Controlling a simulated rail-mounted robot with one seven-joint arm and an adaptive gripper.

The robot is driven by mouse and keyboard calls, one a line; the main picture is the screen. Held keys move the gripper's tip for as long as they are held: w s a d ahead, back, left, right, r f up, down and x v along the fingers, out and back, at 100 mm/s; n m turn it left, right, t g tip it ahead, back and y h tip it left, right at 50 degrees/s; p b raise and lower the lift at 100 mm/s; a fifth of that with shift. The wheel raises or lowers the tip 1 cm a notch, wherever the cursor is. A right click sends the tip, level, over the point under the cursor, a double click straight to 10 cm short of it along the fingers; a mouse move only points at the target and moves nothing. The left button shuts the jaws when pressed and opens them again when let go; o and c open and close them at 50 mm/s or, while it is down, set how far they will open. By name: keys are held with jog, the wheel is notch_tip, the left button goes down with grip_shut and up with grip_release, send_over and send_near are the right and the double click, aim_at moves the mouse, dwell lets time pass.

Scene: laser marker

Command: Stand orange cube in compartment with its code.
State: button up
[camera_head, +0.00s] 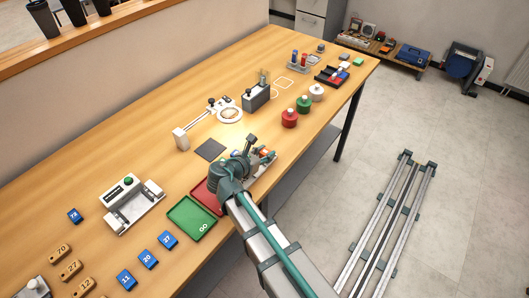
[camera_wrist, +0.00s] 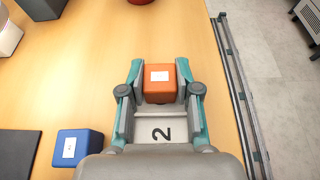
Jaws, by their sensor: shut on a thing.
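The orange cube (camera_wrist: 159,84) has a white label on its upper face; the marks are too small to read. My gripper (camera_wrist: 159,72) is shut on it, with a teal finger on each side. In the head view my gripper (camera_head: 262,156) is at the table's front edge, and a bit of the orange cube (camera_head: 264,153) shows there. A pale plate (camera_wrist: 161,130) marked with a sideways 2 lies just behind the cube, between the fingers. I cannot tell whether the cube touches it. My wrist hides much of this pale piece.
A blue cube (camera_wrist: 78,148) with a white label sits left of my gripper. A dark square mat (camera_head: 210,150) lies nearby. Red (camera_head: 205,193) and green (camera_head: 190,218) trays are in front-left. Red and green containers (camera_head: 289,118) (camera_head: 304,104) stand further right. The floor rail lies beyond the table edge.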

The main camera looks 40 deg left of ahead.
jog(key=o, duration=1)
jog(key=shift+s, duration=0.1)
jog(key=v, duration=1.2)
jog(key=shift+r, duration=0.1)
